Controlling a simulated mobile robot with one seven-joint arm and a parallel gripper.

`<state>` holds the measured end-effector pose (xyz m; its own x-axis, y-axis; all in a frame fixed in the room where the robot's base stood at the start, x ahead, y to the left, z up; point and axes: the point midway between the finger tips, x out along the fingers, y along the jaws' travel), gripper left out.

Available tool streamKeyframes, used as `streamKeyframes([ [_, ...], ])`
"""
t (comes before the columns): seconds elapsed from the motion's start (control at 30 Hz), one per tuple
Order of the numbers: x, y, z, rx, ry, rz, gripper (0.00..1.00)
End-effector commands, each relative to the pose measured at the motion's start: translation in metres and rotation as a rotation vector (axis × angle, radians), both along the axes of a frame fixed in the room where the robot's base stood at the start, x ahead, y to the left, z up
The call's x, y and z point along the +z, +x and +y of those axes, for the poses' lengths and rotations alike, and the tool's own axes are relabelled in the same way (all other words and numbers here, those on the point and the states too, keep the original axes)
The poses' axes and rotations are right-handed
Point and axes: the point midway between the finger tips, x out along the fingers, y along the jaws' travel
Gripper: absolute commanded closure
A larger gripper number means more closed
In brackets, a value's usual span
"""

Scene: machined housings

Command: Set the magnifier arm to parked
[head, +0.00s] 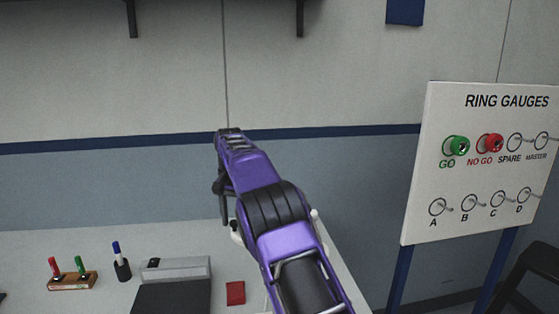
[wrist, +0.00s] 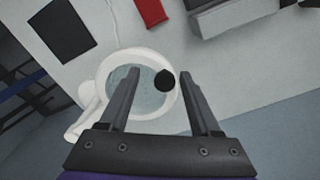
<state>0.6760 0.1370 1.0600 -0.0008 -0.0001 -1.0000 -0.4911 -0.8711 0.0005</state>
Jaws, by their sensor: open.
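The magnifier's white ring head (wrist: 103,82) with its grey lens shows in the wrist view, below my gripper. A round black knob (wrist: 164,81) sits at the ring's right side. My gripper (wrist: 162,76) is open, and in this view the knob lies between its two fingers, nearer the right one. I cannot tell whether the fingers touch it. A white joint of the magnifier arm is at the ring's left. In the head view my purple arm hides most of the magnifier; only small white parts (head: 315,214) show beside it.
On the white bench are a red block (head: 235,293), a grey boxy device (head: 178,269), a black cup with a blue marker (head: 122,270) and a wooden holder (head: 72,281) with red and green pieces. A ring gauge board (head: 470,180) stands at right.

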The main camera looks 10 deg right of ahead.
Motion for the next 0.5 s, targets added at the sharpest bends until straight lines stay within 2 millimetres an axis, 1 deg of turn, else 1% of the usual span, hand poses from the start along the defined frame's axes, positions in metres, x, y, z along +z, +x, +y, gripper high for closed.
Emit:
streamKeyframes([
  [0.27,0.001,-0.022,-0.007,0.086,0.001,0.001,0.36],
  [0.5,0.001,-0.047,-0.018,0.189,0.002,0.0,0.36],
])
